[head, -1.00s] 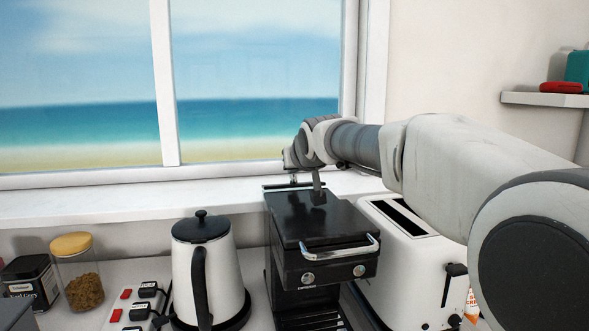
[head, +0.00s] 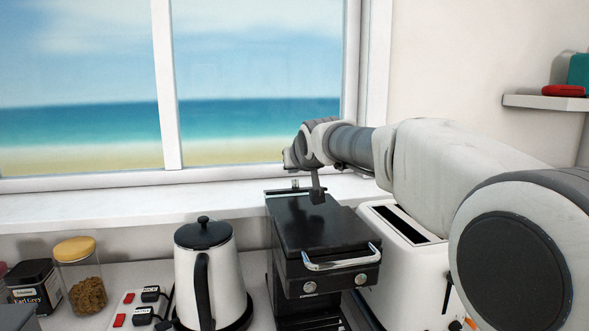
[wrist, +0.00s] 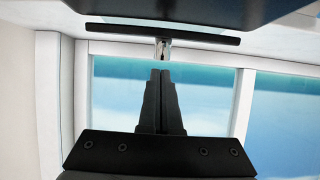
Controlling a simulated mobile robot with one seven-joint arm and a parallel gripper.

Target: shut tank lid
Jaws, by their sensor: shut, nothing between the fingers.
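The black coffee machine (head: 315,232) stands on the counter with a silver handle at its front. A thin dark strip (head: 284,191), possibly the tank lid's edge, lies along its back top edge. In the wrist view a dark flat bar (wrist: 200,36) with a small silver fitting (wrist: 162,50) crosses below the dark machine body (wrist: 190,10). I cannot tell the lid's angle. My gripper (head: 318,198) points down over the back of the machine top; contact is unclear. Its fingers (wrist: 160,75) are shut and empty, close to the silver fitting.
A white kettle (head: 190,275) stands close on the machine's left and a white toaster (head: 395,265) on its right, under my arm. The window and sill (head: 120,203) are behind. A power strip (head: 125,310) and a jar (head: 85,290) are further left.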

